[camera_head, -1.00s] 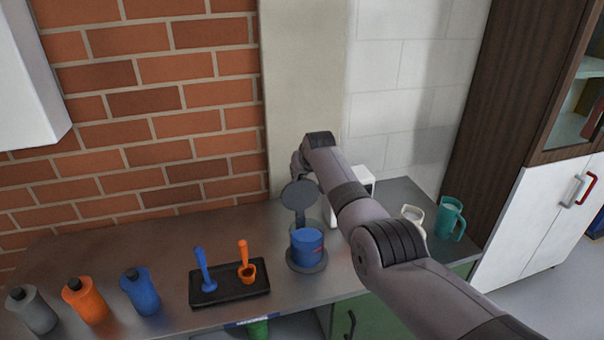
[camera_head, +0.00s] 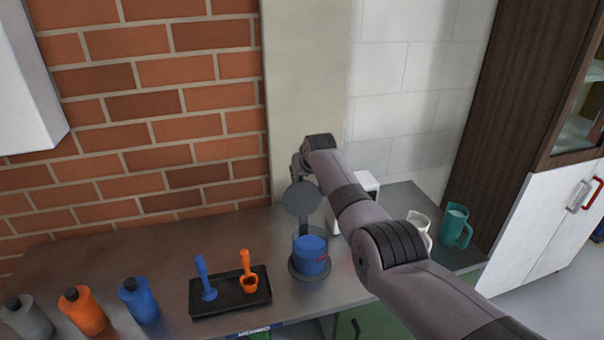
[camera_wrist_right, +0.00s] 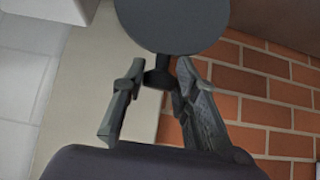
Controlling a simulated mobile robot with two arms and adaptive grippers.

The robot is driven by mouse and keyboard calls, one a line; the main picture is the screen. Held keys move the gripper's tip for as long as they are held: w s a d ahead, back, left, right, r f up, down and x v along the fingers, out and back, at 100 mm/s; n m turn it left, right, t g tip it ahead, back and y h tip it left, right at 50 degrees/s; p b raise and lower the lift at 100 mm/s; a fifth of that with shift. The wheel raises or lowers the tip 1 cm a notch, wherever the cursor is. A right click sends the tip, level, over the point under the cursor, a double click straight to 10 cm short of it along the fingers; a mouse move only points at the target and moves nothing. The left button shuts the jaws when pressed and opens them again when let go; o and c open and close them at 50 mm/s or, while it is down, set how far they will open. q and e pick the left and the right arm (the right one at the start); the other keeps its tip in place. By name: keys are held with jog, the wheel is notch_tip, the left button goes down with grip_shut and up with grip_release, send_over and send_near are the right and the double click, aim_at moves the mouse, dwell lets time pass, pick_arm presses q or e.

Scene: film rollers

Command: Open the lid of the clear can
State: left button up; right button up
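The clear can (camera_head: 311,257) stands on the counter with blue contents inside. Its round grey lid (camera_head: 302,198) is raised and stands steeply above the can's back side, so the can's top is uncovered. My right gripper (camera_wrist_right: 160,65) is behind the lid, largely hidden by my arm in the head view. In the right wrist view the lid (camera_wrist_right: 172,20) shows as a dark disc. Its dark knob (camera_wrist_right: 158,77) lies between the fingertips, with small gaps on both sides, so the fingers look open around it. My left gripper is out of view.
A black tray (camera_head: 230,303) with a blue scoop (camera_head: 205,280) and an orange scoop (camera_head: 248,274) lies left of the can. Blue, orange and grey bottles stand farther left. A white mug and a teal mug (camera_head: 456,226) stand at right. A brick wall (camera_head: 170,90) rises behind.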

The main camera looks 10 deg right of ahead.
jog(key=o, duration=0.3)
jog(key=shift+s+a+f, duration=0.1)
jog(key=shift+s+f, duration=0.05)
jog(key=shift+f, duration=0.5)
jog(key=shift+o, duration=0.2)
jog(key=shift+r, duration=0.15)
jog(key=shift+v, duration=0.85)
jog(key=v, duration=1)
jog(key=shift+r, duration=0.35)
